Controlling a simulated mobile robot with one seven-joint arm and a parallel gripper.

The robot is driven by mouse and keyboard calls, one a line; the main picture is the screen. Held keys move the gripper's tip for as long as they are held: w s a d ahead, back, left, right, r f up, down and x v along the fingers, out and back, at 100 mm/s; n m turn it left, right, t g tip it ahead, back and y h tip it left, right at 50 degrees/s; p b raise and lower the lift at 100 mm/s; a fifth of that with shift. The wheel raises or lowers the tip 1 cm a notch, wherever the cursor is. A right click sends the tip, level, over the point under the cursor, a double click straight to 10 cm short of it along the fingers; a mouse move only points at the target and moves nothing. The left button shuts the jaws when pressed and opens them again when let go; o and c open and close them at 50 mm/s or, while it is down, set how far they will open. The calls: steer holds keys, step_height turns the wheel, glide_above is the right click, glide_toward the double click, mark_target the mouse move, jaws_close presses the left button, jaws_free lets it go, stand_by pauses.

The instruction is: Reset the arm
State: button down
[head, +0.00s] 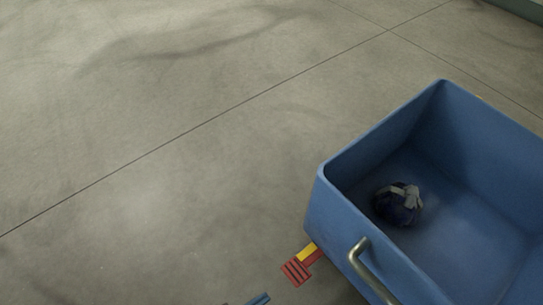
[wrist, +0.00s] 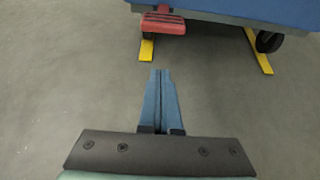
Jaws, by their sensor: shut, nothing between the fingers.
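My gripper (wrist: 161,72) shows in the wrist view with its two blue fingers shut together and nothing between them. It points over bare floor, apart from the blue cart ahead of it. In the head view only a small blue tip of my gripper (head: 260,299) shows at the bottom edge. The rest of the arm is out of view.
A blue cart bin (head: 340,215) with a metal handle (head: 365,268) stands at the right. A dark blue bag (head: 398,204) with grey straps lies inside it. A red pedal (wrist: 163,24), yellow strips and a black wheel (wrist: 269,41) are under the cart. Grey floor at left is clear.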

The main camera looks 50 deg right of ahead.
steer(key=shift+w+a+r, duration=0.1)
steer(key=shift+a+r, duration=0.2)
steer(key=shift+a, duration=0.3)
